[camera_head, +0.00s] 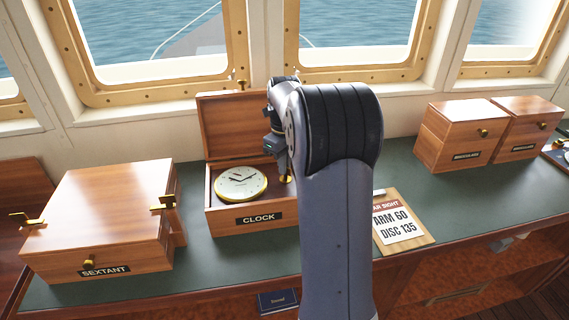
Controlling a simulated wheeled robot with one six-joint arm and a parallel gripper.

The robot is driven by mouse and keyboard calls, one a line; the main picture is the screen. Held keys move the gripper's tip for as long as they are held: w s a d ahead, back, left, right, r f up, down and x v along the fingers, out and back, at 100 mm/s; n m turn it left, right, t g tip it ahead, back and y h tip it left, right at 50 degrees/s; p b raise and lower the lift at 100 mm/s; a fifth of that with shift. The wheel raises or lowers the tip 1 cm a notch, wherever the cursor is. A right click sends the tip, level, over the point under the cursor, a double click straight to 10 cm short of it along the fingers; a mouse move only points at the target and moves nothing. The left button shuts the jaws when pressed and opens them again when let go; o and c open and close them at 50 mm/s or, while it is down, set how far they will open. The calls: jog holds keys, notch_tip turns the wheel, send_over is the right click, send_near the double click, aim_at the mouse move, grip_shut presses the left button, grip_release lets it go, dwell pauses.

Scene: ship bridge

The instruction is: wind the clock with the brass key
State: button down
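The clock (241,184) has a round white face with a brass rim. It lies face up in an open wooden box (223,221) labelled CLOCK, whose lid (232,124) is raised at the back. My gripper (285,169) points down over the right part of the box, beside the clock face. My own arm hides much of it, so I cannot tell whether its fingers are open or shut. A small brass piece (286,180) shows just below the fingers. I cannot tell whether it is the brass key, or whether the gripper touches it.
A wooden SEXTANT box (105,210) with brass fittings stands on the green counter (205,268) at left. Two smaller wooden boxes (460,135) (527,128) stand at back right. A clipboard (401,222) reading ARM 60, DISC 135 lies right of my arm. Windows line the back.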

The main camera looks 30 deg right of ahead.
jog(key=shift+r+n, duration=0.1)
jog(key=shift+n, duration=0.2)
jog(key=n+p, duration=0.2)
jog(key=n, duration=0.2)
jog(key=n+p, duration=0.2)
jog(key=n, duration=0.4)
jog(key=shift+s+a, duration=0.1)
jog(key=n, duration=0.4)
jog(key=shift+s+n+p, duration=0.1)
jog(key=shift+n+p, duration=0.3)
jog(key=n, duration=0.4)
jog(key=shift+n, duration=0.3)
jog(key=c, duration=1.6)
grip_release()
jog(key=shift+s, duration=0.1)
